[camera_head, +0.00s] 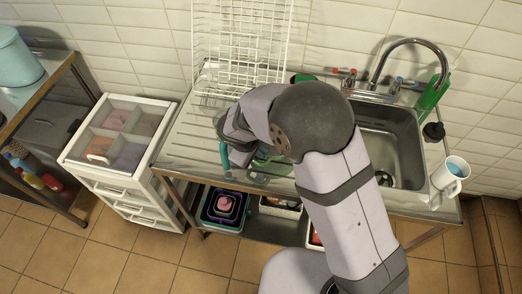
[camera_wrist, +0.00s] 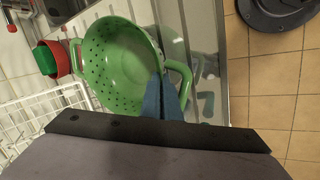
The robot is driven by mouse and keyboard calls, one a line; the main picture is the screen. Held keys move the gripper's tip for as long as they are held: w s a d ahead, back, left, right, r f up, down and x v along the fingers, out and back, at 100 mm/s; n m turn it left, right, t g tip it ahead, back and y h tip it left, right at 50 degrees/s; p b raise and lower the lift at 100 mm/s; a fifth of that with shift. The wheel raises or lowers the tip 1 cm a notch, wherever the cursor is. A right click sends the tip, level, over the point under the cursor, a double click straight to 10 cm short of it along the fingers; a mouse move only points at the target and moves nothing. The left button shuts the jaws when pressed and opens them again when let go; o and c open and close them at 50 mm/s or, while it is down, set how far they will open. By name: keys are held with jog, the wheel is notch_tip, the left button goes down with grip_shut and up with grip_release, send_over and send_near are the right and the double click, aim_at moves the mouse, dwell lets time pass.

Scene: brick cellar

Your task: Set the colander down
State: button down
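The green colander (camera_wrist: 120,60) with loop handles fills the middle of the wrist view, its open bowl facing the camera. My gripper (camera_wrist: 163,85) has its blue fingers close together on the colander's rim beside the right-hand handle. In the head view my gripper (camera_head: 224,155) is over the front of the steel drainboard (camera_head: 190,130). The colander (camera_head: 268,165) shows there only in part, because my arm covers much of it. I cannot tell whether its base touches the steel.
A white wire rack (camera_head: 240,40) stands behind the drainboard. A red and green container (camera_wrist: 58,60) is near the colander. The sink (camera_head: 395,140) with its tap (camera_head: 410,45) is to the right, with a white mug (camera_head: 450,175) at its edge. Left is a white drawer unit (camera_head: 115,145).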

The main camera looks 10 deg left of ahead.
jog(key=shift+f, duration=0.2)
jog(key=c, duration=2)
grip_release()
jog(key=shift+r, duration=0.2)
